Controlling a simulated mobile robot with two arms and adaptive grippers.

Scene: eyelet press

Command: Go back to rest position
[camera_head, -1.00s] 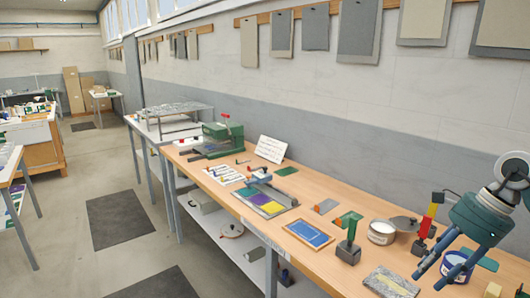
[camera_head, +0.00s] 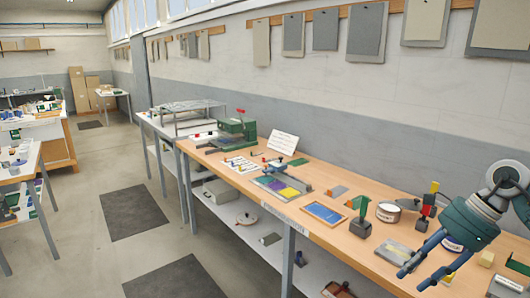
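My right gripper (camera_head: 411,280) is at the lower right, in front of and over the near edge of the wooden workbench (camera_head: 330,243). Its two dark teal fingers are spread, with nothing seen between them. A small green hand press (camera_head: 361,217) stands upright on the bench, left of the gripper and apart from it. A white tub with a blue band (camera_head: 452,244) is partly hidden behind the fingers. My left gripper is not in view.
A larger green press (camera_head: 237,131) with a red handle stands farther along the bench. A blue framed tray (camera_head: 324,214), a grey tin (camera_head: 388,212) and a grey slab (camera_head: 394,251) lie nearer. Open floor with dark mats (camera_head: 134,213) is at the left.

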